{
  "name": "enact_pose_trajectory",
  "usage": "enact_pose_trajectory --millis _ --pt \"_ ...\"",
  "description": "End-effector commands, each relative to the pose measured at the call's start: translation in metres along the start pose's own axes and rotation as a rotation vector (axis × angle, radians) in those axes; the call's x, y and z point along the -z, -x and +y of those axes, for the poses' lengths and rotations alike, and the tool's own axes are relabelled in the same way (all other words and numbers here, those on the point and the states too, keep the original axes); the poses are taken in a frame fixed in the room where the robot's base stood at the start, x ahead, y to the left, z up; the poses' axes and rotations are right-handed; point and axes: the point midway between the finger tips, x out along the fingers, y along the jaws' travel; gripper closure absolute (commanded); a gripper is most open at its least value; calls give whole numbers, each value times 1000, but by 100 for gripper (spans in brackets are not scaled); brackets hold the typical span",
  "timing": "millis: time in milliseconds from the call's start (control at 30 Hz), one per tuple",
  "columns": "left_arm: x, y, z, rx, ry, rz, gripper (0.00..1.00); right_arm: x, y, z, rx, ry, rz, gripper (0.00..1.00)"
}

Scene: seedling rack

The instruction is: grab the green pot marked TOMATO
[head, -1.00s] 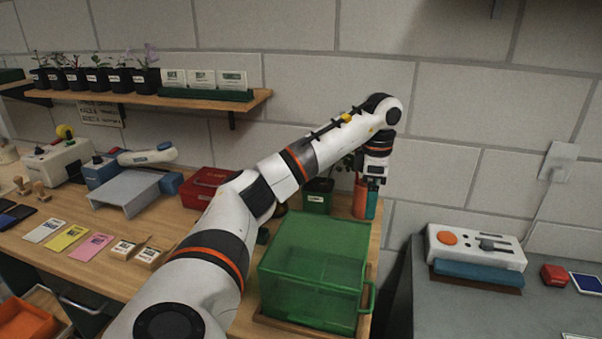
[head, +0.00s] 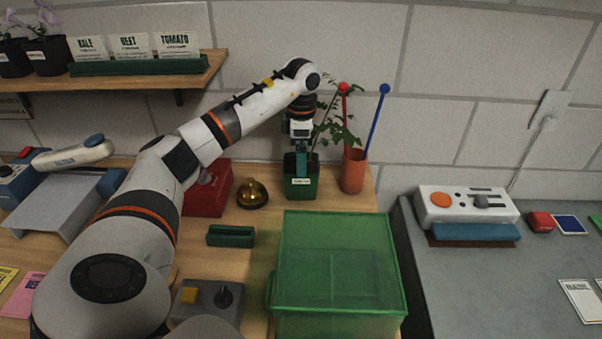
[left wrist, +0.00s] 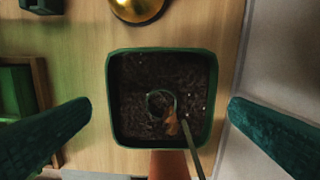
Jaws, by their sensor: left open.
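The green pot (head: 300,191) stands on the wooden bench near the wall, with a leafy plant and a small white label too small to read. My left gripper (head: 302,168) points down over it, open, with its green fingers just at or above the rim. In the left wrist view the square pot (left wrist: 120,125), with dark soil and a stem, lies between the two spread fingers of my left gripper (left wrist: 160,108). There is a gap on each side, wider on the left. My right gripper is out of view.
An orange cup (head: 353,172) with a red and a blue stick stands close right of the pot. A brass bell (head: 252,194) and a red box (head: 207,197) are to its left. A clear green bin (head: 340,262) stands in front. A shelf (head: 150,77) hangs upper left.

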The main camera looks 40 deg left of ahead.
Motion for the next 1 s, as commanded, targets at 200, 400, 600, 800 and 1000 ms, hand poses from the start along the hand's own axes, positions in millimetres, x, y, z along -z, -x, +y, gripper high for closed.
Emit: enact_pose_trajectory --millis 200,400,600,800,1000 --pt "1 -18 0 -3 1 -2 0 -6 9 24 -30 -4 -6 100" --pt "2 -48 -1 -2 0 -1 0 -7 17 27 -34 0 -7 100" --pt "2 -56 -1 0 0 1 0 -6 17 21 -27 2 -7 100" --pt "2 -56 -1 0 0 1 13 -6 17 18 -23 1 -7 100" --pt "2 -56 -1 1 0 1 46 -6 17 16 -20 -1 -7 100"
